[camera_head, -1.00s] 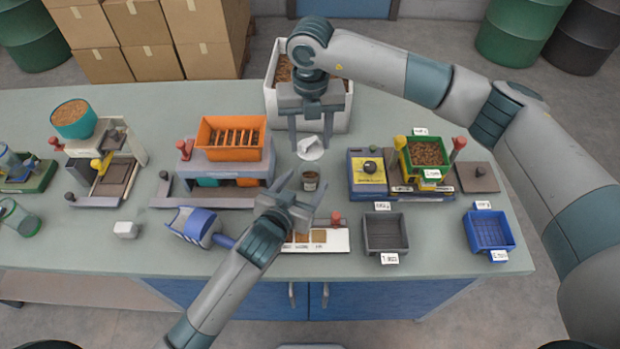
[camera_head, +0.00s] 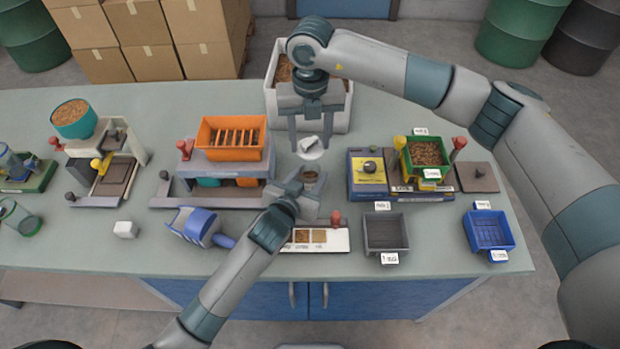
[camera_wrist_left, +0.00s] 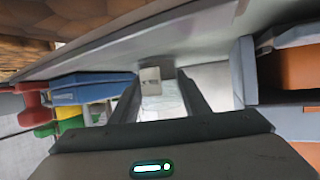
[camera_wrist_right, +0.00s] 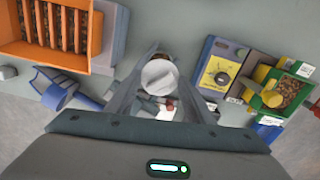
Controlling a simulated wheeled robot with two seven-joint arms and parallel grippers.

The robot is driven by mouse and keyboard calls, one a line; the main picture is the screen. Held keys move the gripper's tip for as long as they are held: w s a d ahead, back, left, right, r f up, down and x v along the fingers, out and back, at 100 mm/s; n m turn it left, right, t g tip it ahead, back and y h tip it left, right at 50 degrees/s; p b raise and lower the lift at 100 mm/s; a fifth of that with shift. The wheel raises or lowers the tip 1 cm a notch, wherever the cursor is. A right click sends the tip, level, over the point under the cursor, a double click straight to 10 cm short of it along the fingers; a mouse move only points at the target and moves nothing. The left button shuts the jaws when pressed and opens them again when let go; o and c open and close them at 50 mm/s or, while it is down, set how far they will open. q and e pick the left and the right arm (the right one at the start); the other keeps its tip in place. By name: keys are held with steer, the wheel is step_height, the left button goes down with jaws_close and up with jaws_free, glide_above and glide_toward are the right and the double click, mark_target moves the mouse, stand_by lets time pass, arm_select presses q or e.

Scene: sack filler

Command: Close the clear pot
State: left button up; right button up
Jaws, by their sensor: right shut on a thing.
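The clear pot (camera_head: 310,178), with brown contents, stands on the bench near the middle of the head view. My left gripper (camera_head: 306,192) is open and low at the pot, with its fingers toward the pot's sides; contact cannot be told. My right gripper (camera_head: 308,143) points down, shut on a pale round lid (camera_head: 312,153), which it holds above and just behind the pot. In the right wrist view the lid (camera_wrist_right: 159,77) sits between the fingertips and hides most of the pot. In the left wrist view a pale, see-through shape shows between the fingers.
A white bin (camera_head: 283,97) stands behind my right gripper. An orange-topped machine (camera_head: 228,168) is on the left, a blue scoop (camera_head: 193,226) in front of it. A yellow-and-blue device (camera_head: 367,175) is close on the right. A white sample board (camera_head: 325,240) lies in front.

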mark_target(310, 147)
steer(key=shift+f, duration=2.5)
steer(key=shift+f, duration=0.1)
steer(key=shift+f, duration=0.8)
steer(key=shift+f, duration=0.6)
steer(key=o, duration=1.1)
steer(key=shift+o, duration=0.2)
step_height(310, 147, up, 12)
